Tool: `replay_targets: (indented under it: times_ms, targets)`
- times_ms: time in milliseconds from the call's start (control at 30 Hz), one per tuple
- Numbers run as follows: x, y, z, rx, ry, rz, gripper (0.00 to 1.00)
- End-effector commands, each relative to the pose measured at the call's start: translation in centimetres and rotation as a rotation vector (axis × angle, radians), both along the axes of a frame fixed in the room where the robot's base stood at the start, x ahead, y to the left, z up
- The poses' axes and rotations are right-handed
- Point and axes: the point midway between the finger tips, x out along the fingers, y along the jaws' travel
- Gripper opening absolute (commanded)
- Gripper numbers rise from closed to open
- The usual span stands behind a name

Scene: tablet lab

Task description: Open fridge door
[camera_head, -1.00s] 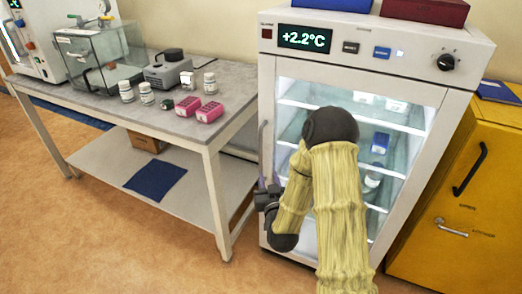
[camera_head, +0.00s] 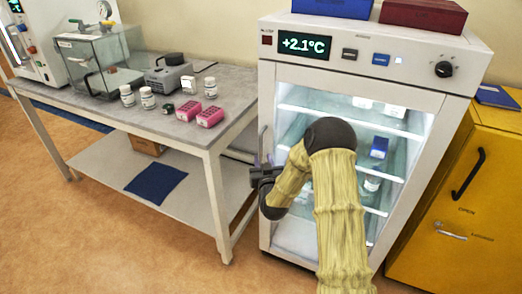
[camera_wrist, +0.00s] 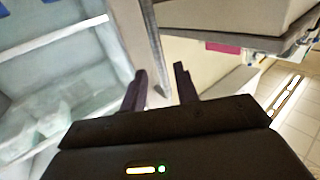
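The white fridge (camera_head: 373,75) stands in the middle right of the head view, its display reading +2.1°C. Its glass door (camera_head: 300,232) looks shut, with lit shelves behind it. The slim vertical door handle (camera_head: 263,145) is at the door's left edge. My gripper (camera_head: 266,163) is at the lower part of that handle, partly hidden by my wrist. In the wrist view, my gripper's two dark fingers (camera_wrist: 160,88) are apart, and the grey handle bar (camera_wrist: 152,42) runs down between them. No clear contact shows on either finger.
A lab table (camera_head: 236,84) stands close left of the fridge, bearing bottles, pink racks (camera_head: 210,116) and a glass box. A yellow cabinet (camera_head: 475,215) stands close on the right. Blue (camera_head: 333,8) and dark red (camera_head: 424,14) boxes lie on the fridge. Floor is clear in front left.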

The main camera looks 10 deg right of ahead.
Motion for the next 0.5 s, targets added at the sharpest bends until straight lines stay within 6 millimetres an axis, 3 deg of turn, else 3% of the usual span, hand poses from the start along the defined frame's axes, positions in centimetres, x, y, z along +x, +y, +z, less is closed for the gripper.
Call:
replay_targets:
  times_ms: [300,500]
  targets:
    - [4.6,-0.2,0.0,0.000,-0.001,-0.002,0.30]
    - [6.0,-0.3,0.0,0.000,0.001,-0.001,0.30]
